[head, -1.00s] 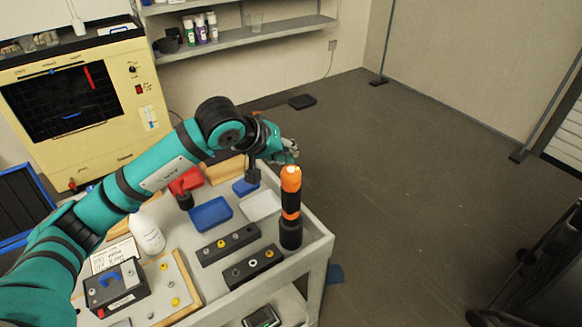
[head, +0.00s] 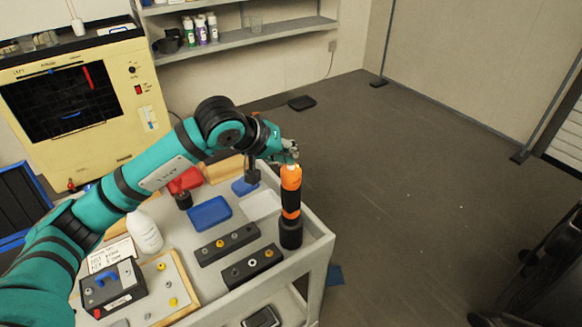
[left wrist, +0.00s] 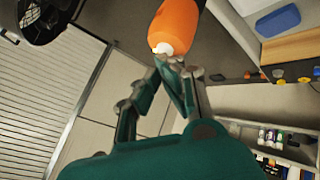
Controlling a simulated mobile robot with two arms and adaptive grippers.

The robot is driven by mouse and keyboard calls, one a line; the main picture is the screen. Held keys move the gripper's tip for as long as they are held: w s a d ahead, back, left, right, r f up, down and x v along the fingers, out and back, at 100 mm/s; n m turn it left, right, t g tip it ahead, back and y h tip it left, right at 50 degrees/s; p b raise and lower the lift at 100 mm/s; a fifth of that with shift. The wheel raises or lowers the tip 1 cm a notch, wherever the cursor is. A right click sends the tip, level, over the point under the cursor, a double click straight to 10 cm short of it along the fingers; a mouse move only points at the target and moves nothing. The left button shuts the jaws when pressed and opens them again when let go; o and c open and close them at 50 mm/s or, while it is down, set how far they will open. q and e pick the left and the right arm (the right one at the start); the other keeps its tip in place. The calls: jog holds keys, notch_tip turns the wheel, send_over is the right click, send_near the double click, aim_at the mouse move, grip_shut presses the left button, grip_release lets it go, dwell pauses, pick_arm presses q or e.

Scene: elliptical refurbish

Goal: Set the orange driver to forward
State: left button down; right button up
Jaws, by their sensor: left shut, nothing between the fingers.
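The orange driver (head: 290,180) stands upright in a black holder (head: 290,235) at the right edge of the cart. Its orange body with a white tip (left wrist: 163,47) hangs into the top of the left wrist view. My left gripper (head: 294,157) is at the driver's upper end, with its fingers shut and empty. In the left wrist view the fingertips (left wrist: 175,62) are close beside the white tip; I cannot tell if they touch. The driver's direction setting cannot be read. My right gripper is not in view.
A yellow machine (head: 95,100) stands behind.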

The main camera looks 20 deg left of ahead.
pick_arm(q)
jog(key=shift+f+b, duration=0.2)
jog(key=shift+b, duration=0.2)
dwell(0.4)
jog(key=shift+r, duration=0.7)
jog(key=shift+r+p, duration=1.25)
jog(key=shift+r, duration=1.75)
